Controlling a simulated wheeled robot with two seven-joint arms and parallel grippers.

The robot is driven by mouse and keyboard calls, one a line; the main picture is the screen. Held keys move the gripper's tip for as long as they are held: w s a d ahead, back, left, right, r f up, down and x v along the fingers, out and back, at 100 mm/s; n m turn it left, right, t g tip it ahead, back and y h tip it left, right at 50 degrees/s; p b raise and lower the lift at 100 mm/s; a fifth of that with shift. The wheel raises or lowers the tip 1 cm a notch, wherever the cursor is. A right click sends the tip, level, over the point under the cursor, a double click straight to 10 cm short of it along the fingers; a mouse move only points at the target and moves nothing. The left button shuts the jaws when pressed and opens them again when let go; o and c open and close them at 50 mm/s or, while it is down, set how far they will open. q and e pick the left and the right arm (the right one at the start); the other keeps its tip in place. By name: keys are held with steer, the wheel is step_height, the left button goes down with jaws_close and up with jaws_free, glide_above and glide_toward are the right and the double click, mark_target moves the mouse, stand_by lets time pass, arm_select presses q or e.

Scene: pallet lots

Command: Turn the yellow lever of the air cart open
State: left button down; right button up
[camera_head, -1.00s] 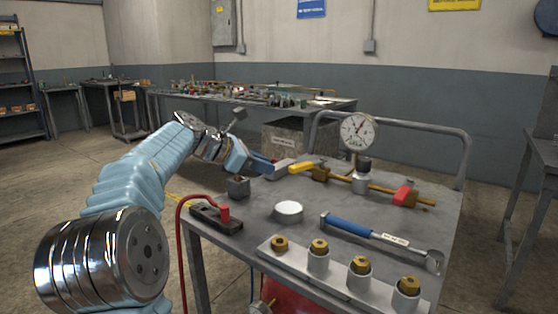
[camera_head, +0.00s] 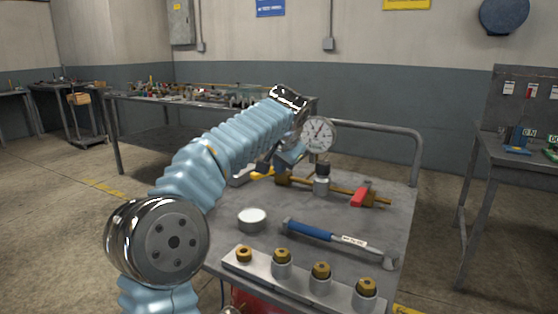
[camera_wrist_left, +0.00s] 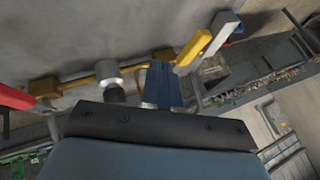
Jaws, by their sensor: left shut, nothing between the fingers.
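The air cart (camera_head: 330,207) has a brass pipe (camera_head: 342,188) with a round gauge (camera_head: 319,134) standing over it. The yellow lever (camera_head: 262,175) is at the pipe's left end, partly hidden by my left arm. In the left wrist view the yellow lever (camera_wrist_left: 193,47) slants up to the right from the pipe's end. My left gripper (camera_head: 287,158) is beside the pipe's left part, behind the lever. Its blue fingers (camera_wrist_left: 161,84) are shut and empty, close beside the lever in the wrist view. I cannot tell whether they touch it. My right gripper is not in view.
A red lever (camera_head: 362,194) is on the pipe's right part. A cart rail (camera_head: 418,150) rises behind. Another bench (camera_head: 482,155) stands right.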

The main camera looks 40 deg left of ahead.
arm_select(q)
steer(key=x, duration=0.5)
steer(key=shift+w+a+f, duration=0.1)
steer(key=shift+a+f, duration=0.1)
steer(key=shift+a, duration=0.05)
steer(key=shift+w+a+r+p, duration=0.15)
steer(key=shift+a+p, duration=0.3)
steer(key=shift+a, duration=0.75)
steer(key=shift+w+a, duration=0.1)
steer(key=shift+a, duration=0.55)
